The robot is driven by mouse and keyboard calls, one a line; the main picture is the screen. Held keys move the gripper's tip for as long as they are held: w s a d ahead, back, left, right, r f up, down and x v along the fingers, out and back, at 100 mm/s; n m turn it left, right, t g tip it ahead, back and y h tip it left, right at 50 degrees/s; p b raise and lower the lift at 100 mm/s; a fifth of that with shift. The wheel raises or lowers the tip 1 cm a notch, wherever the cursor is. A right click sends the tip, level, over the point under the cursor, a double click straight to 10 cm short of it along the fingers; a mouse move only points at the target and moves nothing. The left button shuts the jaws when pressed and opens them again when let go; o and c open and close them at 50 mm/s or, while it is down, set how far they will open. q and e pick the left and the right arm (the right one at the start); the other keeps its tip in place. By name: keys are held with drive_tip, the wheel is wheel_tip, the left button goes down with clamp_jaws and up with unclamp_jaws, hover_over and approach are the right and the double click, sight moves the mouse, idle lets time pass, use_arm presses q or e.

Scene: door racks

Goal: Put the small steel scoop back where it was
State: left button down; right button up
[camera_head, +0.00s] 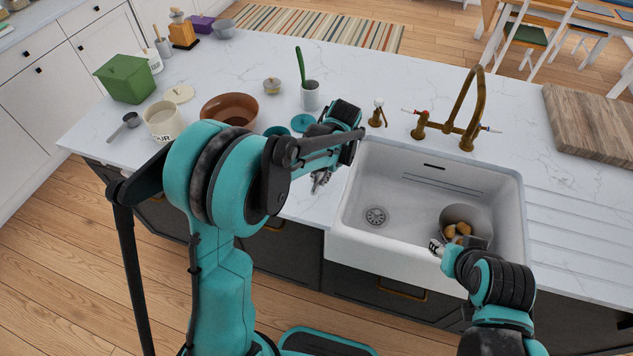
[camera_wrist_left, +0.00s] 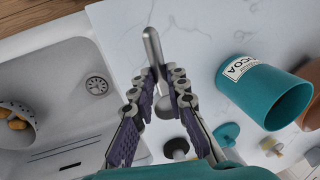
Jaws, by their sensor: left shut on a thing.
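A small steel scoop is in my left gripper; its bright handle (camera_wrist_left: 152,45) points up and away between the fingers in the left wrist view. My left gripper (camera_wrist_left: 163,80) is shut on it. In the head view the left gripper (camera_head: 320,181) is over the counter just left of the sink, and its arm hides much of it. A teal cocoa canister (camera_wrist_left: 262,92) stands to the right of the gripper in the wrist view. A teal lid (camera_head: 303,122) lies behind it. My right gripper (camera_head: 437,246) is at the sink; its fingers are too small to judge.
The white sink (camera_head: 390,190) holds a colander (camera_head: 466,218) with potatoes. A brass tap (camera_head: 462,110) rises behind the sink.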

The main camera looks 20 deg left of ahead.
sight(316, 182)
use_arm(q)
drive_tip(key=shift+w+a+f, duration=0.55)
drive_tip(key=shift+w, duration=0.05)
drive_tip(key=shift+w+a+f, duration=0.25)
drive_tip(key=shift+a, duration=0.1)
drive_tip(key=shift+d+b+x, duration=0.2)
drive_tip(key=shift+b+x, duration=0.1)
drive_tip(key=shift+x, duration=0.65)
drive_tip(key=shift+d+b+x, duration=0.2)
drive_tip(key=shift+b+x, duration=0.1)
drive_tip(key=shift+x, duration=0.65)
drive_tip(key=shift+s, duration=0.1)
drive_tip(key=shift+f, duration=0.1)
drive_tip(key=shift+f, duration=0.15)
drive_tip(key=c, duration=1.5)
unclamp_jaws()
